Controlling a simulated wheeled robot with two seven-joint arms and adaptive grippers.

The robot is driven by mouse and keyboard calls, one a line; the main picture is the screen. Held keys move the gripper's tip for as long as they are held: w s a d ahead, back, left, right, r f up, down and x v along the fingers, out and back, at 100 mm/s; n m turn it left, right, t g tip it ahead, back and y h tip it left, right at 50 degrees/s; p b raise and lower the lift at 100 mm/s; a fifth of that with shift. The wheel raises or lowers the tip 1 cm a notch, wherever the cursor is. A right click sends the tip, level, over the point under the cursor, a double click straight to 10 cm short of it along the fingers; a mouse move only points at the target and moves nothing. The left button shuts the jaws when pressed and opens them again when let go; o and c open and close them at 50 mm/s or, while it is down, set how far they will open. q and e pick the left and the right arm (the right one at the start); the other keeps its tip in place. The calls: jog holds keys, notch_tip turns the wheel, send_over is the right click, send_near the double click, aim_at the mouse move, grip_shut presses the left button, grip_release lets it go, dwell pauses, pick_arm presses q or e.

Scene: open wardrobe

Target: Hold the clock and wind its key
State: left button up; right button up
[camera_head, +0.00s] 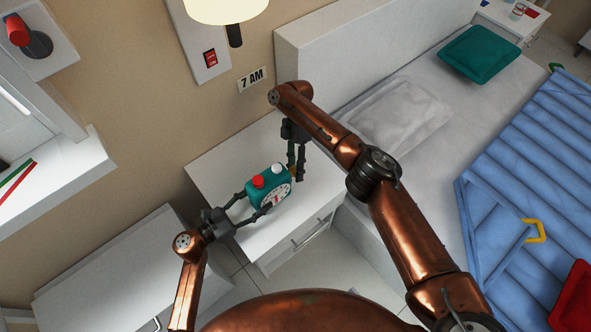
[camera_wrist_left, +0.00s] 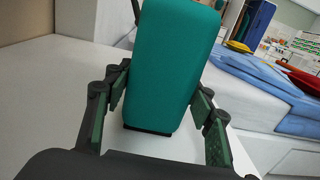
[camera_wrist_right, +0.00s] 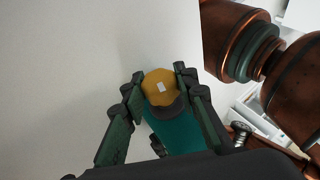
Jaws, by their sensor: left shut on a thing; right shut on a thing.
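The teal clock (camera_head: 258,197) stands on the white nightstand, with a white dial and a red and a white knob on top. My left gripper (camera_head: 258,203) is shut on its sides, from the left. The clock's teal side also fills the middle of the left wrist view (camera_wrist_left: 170,65), between the fingers (camera_wrist_left: 160,108). The yellow round key (camera_wrist_right: 160,88) sits at the clock's end in the right wrist view. My right gripper (camera_wrist_right: 160,98) is shut on the key, a finger on each side. In the head view the right gripper (camera_head: 296,172) hides most of the key.
The nightstand (camera_head: 215,170) has free room behind the clock. A bed with a grey pillow (camera_head: 400,112) and blue blanket (camera_head: 530,170) lies to the right. A lamp (camera_head: 226,8) hangs above, near a "7 AM" sign (camera_head: 252,79). A white cabinet (camera_head: 110,265) stands left.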

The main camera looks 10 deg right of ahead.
jog(key=shift+s+d+f, duration=0.15)
jog(key=shift+f, duration=0.05)
jog(key=o, duration=1.2)
jog(key=shift+r, duration=0.1)
jog(key=shift+r, duration=0.1)
notch_tip(320, 180, up, 10)
jog(key=shift+f, duration=0.1)
